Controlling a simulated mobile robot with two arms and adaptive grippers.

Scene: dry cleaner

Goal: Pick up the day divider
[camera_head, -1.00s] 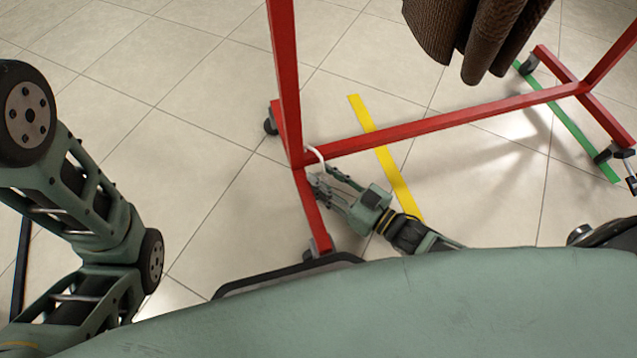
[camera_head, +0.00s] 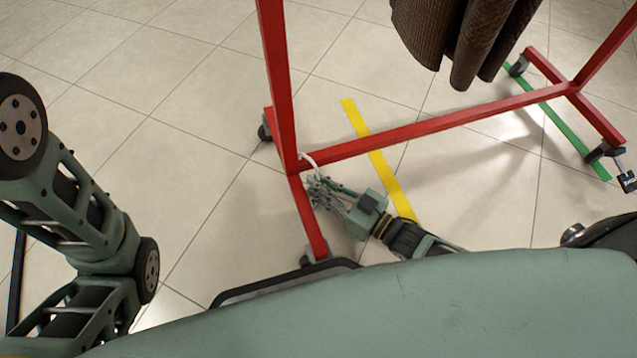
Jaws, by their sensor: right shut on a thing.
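A thin white curved piece (camera_head: 310,159), which I take to be the day divider, shows at the lower bar of the red rack. Only its arc is visible; the rest is hidden by my fingers and too small to make out. My right gripper (camera_head: 317,187) is low beside the rack's left foot, its fingers shut on the lower end of the white piece. My left arm stands at the left of the view, but its gripper is out of the picture.
The red wheeled rack (camera_head: 430,127) spans the middle and right. Dark brown garments (camera_head: 455,35) hang above its bar. A yellow strip (camera_head: 380,165) and a green strip (camera_head: 560,125) lie on the tiled floor. The floor left of the rack is clear.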

